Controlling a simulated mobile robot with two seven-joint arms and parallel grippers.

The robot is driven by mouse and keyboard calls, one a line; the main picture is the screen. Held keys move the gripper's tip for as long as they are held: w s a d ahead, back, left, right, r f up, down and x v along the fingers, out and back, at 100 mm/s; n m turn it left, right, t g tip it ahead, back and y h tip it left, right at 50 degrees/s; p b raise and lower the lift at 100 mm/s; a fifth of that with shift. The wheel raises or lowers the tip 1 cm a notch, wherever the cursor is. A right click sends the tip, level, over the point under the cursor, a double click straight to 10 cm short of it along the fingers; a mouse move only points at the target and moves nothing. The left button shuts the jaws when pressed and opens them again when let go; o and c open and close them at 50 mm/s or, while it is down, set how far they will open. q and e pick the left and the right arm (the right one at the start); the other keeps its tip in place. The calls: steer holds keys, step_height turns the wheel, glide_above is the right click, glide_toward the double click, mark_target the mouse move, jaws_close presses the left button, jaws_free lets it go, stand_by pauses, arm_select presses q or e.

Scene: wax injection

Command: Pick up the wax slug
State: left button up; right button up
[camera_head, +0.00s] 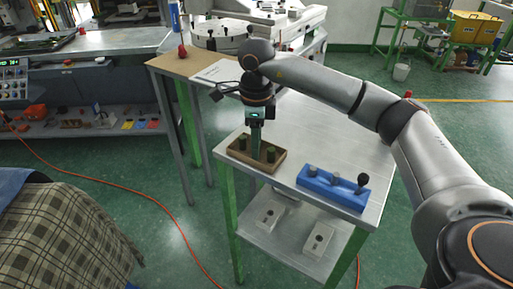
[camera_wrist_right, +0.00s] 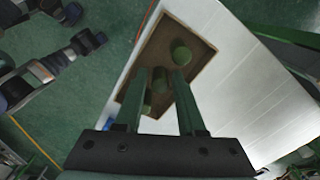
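A brown wooden tray (camera_head: 236,155) sits at the near left corner of the metal table. Green wax slugs stand in it, one left (camera_head: 243,140) and one right (camera_head: 271,154) of my right gripper (camera_head: 255,154). The gripper points down into the tray. In the right wrist view the tray (camera_wrist_right: 197,35) lies beneath the two fingers (camera_wrist_right: 161,72). The fingers are apart. One slug (camera_wrist_right: 180,52) is beyond the right fingertip and another (camera_wrist_right: 160,80) shows between the fingers, with no clear contact. Lower parts are hidden by the fingers. My left gripper is not in view.
A blue block (camera_head: 331,187) with a black knob stands to the right of the tray on the metal table (camera_head: 320,130). Pale blocks (camera_head: 318,240) sit on the lower shelf. A wooden-topped table (camera_head: 175,65) adjoins at the back left. An orange hose (camera_head: 110,185) crosses the floor.

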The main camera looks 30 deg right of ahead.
jaws_close()
steer(key=shift+r, duration=0.15)
stand_by(0.4)
steer(key=shift+r, duration=0.25)
step_height(320, 180, up, 2)
steer(key=shift+r, duration=0.1)
arm_select(q)
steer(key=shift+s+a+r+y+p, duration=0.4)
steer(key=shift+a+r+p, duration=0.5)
steer(key=shift+p, duration=0.75)
arm_select(e)
steer(key=w+a+r, duration=0.7)
steer(key=w+r, duration=0.3)
steer(key=w, duration=0.2)
steer(key=shift+a, duration=0.15)
